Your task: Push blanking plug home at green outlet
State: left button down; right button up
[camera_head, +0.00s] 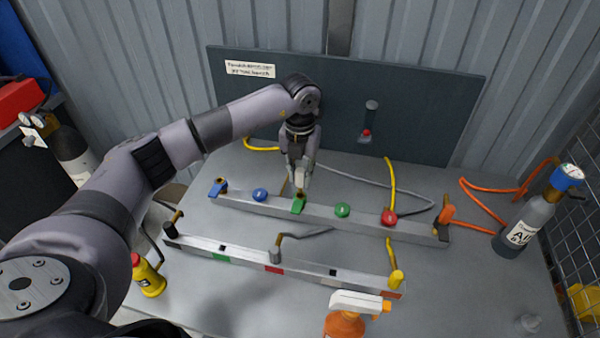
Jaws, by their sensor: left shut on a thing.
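The green outlet (298,206) is a green block on the rear metal rail (320,210). My left gripper (300,184) points down right above it. It is shut on a small brass-coloured piece, the blanking plug (300,194), which shows just under the fingertips. The plug is at the top of the green outlet; I cannot tell how deep it sits, since the fingers partly cover it. A round green cap (342,210) sits on the same rail to the right. My right gripper is not in view.
The rear rail also carries a blue cap (260,195) and a red outlet (388,217) with a yellow hose. A front rail (245,261) holds hose ends. A spray bottle (346,318), a yellow bottle (149,276) and a grey cylinder (522,226) stand around them.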

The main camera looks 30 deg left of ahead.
aim_at(300, 184)
pick_arm(q)
jog(key=shift+f, duration=0.2)
dwell(0.5)
jog(key=shift+f+b, duration=0.85)
jog(key=shift+f, duration=0.15)
jog(key=shift+f+b, duration=0.6)
jog(key=shift+f, duration=0.25)
dwell(0.7)
jog(key=c, duration=1.3)
grip_release()
